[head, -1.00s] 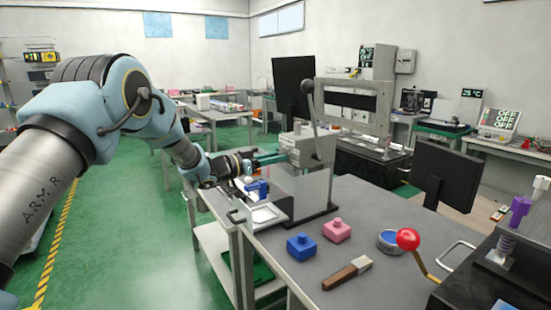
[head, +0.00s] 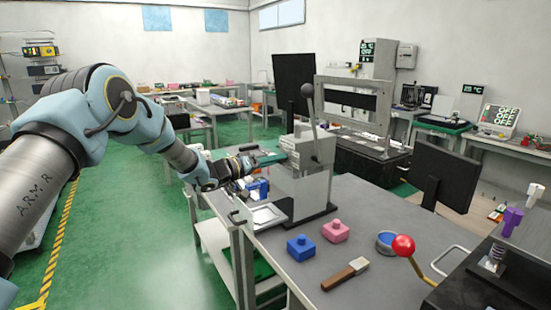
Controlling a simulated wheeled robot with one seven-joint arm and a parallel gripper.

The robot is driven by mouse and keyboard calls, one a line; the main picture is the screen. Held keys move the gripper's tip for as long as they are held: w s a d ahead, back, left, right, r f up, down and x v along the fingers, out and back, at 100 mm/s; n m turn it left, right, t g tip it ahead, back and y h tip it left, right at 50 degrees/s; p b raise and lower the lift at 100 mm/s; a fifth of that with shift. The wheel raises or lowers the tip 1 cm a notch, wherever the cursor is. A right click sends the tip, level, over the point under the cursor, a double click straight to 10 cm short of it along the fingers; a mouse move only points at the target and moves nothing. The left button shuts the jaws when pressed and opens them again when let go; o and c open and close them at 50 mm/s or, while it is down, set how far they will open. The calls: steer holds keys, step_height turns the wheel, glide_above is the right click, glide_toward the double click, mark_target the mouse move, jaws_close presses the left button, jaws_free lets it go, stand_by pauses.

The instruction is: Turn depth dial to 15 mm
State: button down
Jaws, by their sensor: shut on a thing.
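The grey lever fixture (head: 312,152) stands on the near bench, with a long black-knobbed lever rising from its top. My gripper (head: 270,160) reaches in from the left and is at the left side of the fixture's head. It is shut on a small part there, which I take to be the depth dial. The dial is hidden by the gripper and too small to make out, and its scale cannot be read. A blue object (head: 258,187) shows just below my gripper, above a pale tray (head: 266,215).
On the bench lie a blue block (head: 300,248), a pink block (head: 336,231), a wood-handled brush (head: 345,274) and a round blue-rimmed dish (head: 386,242). A monitor (head: 445,180) stands behind. Green floor is open at left.

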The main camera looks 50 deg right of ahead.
steer(key=shift+n, duration=0.4)
steer(key=c, duration=0.6)
jaws_free()
steer(key=shift+c, duration=0.2)
steer(key=shift+w+a, duration=0.1)
steer(key=b+v, duration=0.3)
steer(key=v, duration=0.7)
steer(key=shift+a+b, duration=0.3)
steer(key=shift+b, duration=0.1)
steer(key=shift+w, duration=0.15)
